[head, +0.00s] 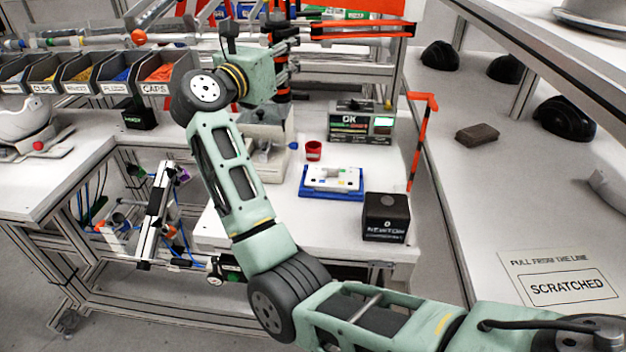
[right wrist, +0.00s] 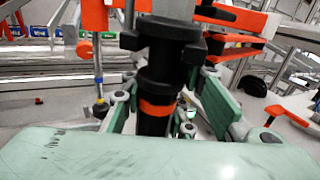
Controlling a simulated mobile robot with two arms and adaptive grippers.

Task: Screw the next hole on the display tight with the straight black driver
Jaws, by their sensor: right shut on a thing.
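My right gripper (head: 281,45) is raised at the tool rack behind the workbench. In the right wrist view, my right gripper (right wrist: 160,110) is shut on an upright black driver (right wrist: 156,75) with an orange band. Its lower tip is hidden behind my wrist. The driver body also shows in the head view (head: 279,84), partly behind the gripper. A grey box with a small screen (head: 382,122), marked OK, stands at the back of the bench. A white part (head: 332,178) with small coloured spots lies on a blue fixture (head: 316,195). My left gripper is not in view.
A black box (head: 386,218) stands right of the fixture, a red cup (head: 313,150) behind it. An orange post (head: 422,140) rises at the bench's right edge. Orange rack arms (right wrist: 233,53) surround the driver. Another hanging tool (right wrist: 98,75) is left of it.

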